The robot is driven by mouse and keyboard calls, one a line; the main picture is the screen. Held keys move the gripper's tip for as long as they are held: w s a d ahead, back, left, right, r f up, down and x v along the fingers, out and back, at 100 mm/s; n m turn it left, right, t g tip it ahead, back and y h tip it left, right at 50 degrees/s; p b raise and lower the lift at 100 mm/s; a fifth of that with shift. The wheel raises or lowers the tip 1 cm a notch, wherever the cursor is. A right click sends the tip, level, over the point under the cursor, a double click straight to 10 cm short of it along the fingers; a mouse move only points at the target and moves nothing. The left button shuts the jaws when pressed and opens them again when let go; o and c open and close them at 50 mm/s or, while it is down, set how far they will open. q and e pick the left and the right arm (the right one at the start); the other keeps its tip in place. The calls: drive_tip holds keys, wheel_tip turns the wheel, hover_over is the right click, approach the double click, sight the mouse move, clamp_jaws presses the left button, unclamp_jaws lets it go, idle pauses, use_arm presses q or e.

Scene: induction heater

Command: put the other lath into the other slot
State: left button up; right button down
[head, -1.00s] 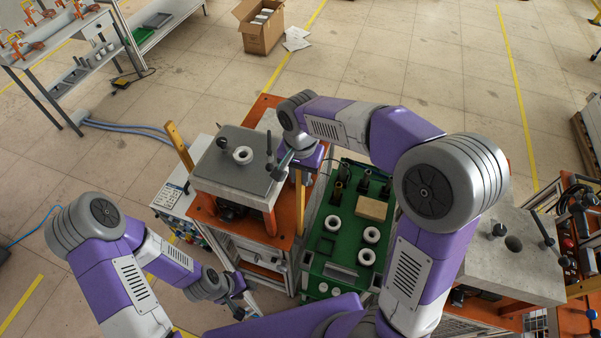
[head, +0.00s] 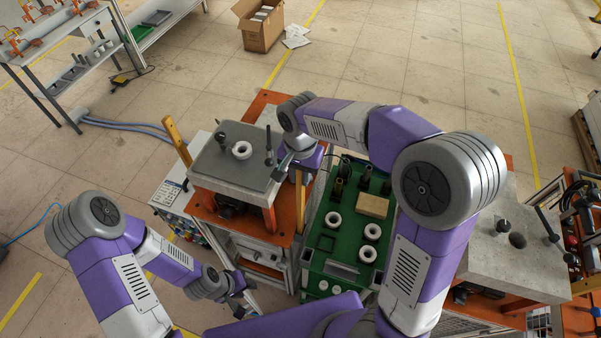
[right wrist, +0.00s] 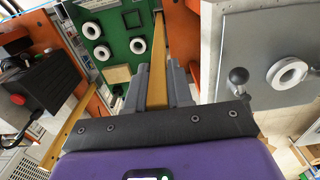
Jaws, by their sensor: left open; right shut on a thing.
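One wooden lath (head: 178,143) stands upright, tilted slightly, at the far left side of the orange stand with the grey plate. My right gripper (head: 302,166) is beside the plate's right edge, shut on the other lath (head: 299,194). That lath hangs down between the plate and the green-topped table. In the right wrist view the held lath (right wrist: 157,60) runs away between the fingers. My left gripper (head: 238,287) is open and empty, low in front of the orange stand.
The grey plate (head: 222,170) carries a white ring (head: 242,150) and black knobs. The green table (head: 325,212) holds rings, dark holders and a tan block (head: 373,206).

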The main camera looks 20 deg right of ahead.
drive_tip(key=shift+f+b, duration=1.25)
drive_tip(key=shift+f, duration=0.55)
drive_tip(key=c, duration=0.9)
unclamp_jaws()
wheel_tip(320, 180, up, 8)
drive_tip(key=shift+f+p, duration=0.2)
drive_tip(key=shift+p, duration=0.15)
